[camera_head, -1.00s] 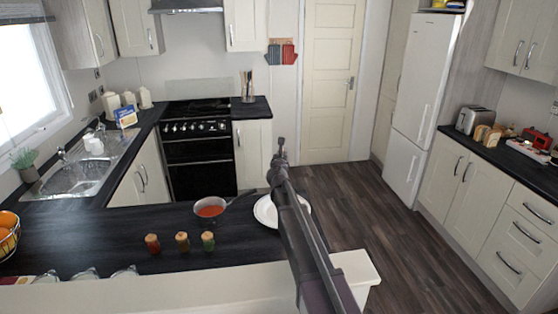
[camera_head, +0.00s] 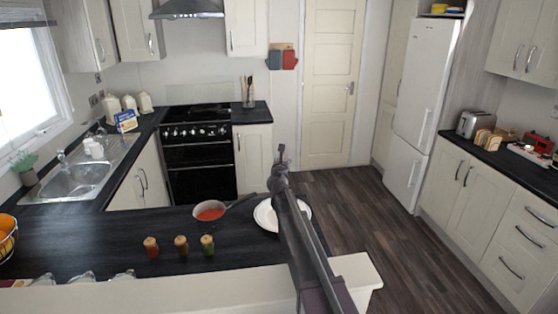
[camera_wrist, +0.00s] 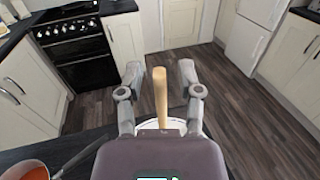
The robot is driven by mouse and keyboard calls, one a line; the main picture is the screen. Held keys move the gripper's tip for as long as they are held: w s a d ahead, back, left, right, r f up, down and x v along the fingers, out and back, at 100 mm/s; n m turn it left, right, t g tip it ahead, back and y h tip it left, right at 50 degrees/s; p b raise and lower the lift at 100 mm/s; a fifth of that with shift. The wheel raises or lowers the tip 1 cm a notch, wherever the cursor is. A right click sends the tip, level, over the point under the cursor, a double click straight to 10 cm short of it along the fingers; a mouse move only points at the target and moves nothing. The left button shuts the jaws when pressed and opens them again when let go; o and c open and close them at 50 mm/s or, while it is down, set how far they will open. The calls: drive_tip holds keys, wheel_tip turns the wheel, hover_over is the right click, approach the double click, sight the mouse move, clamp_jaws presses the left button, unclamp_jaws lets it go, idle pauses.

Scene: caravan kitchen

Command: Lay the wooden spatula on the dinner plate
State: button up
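The wooden spatula (camera_wrist: 160,95) shows in the wrist view as a pale round-ended stick between the fingers of my gripper (camera_wrist: 160,75). Floor shows on both sides of the stick, and the fingers stand apart from it. Its lower end is hidden behind my gripper's body. The white dinner plate (camera_head: 264,215) is at the right end of the dark counter, partly hidden by my arm. Its rim also shows under my gripper in the wrist view (camera_wrist: 150,124). I cannot tell whether the spatula touches the plate. In the head view my gripper (camera_head: 281,152) is small and unclear.
A saucepan with red contents (camera_head: 210,212) stands left of the plate, its handle pointing towards it. Several jars (camera_head: 181,246) stand in front on the counter (camera_head: 110,225). A low cream ledge (camera_head: 356,272) is at right. Open floor (camera_head: 365,215) lies beyond.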

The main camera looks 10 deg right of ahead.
drive_tip(key=shift+r, duration=0.2)
drive_tip(key=v, duration=1.2)
idle(0.7)
